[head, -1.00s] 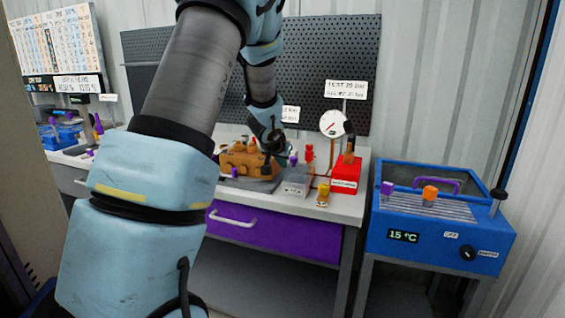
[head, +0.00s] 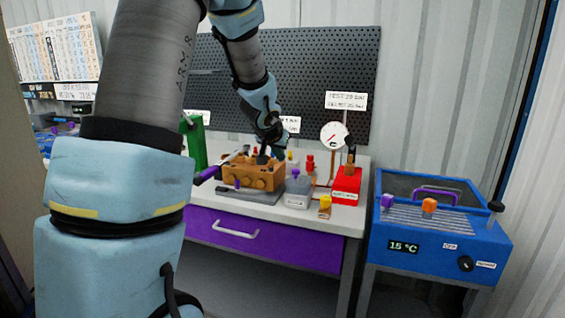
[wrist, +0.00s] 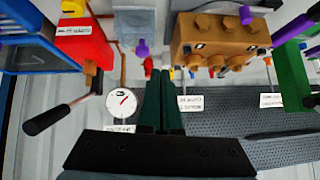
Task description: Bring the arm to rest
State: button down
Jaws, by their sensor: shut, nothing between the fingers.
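My arm reaches from the left foreground over the bench in the head view. My gripper (head: 272,146) hangs behind and above the orange-brown pump block (head: 255,175), and seems apart from it. In the wrist view, which is upside down, my dark green fingers (wrist: 161,76) lie together with nothing between them. The pump block (wrist: 222,38) is at upper right there, beside the fingers. In the head view, the exact gap between fingertips and pump is hidden.
A red box (head: 346,186), a gauge (head: 333,135) and a grey block (head: 298,191) stand right of the pump. A green object (head: 194,142) and a purple-ended bar (head: 208,174) are left. A blue bath (head: 440,240) stands right. A pegboard (head: 320,75) rises behind.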

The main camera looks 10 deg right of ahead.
jog(key=s+a+f+n+g+y, duration=0.1)
jog(key=s+a+f+n+g, duration=0.1)
jog(key=s+a, duration=0.7)
jog(key=s+a+f+n+g+y, duration=0.2)
jog(key=s+a, duration=0.7)
jog(key=s, duration=0.7)
notch_tip(320, 180, down, 2)
jog(key=n+g, duration=0.1)
jog(key=g, duration=0.1)
jog(key=shift+a+f+g, duration=0.2)
jog(key=shift+a+g, duration=0.1)
jog(key=shift+a, duration=0.1)
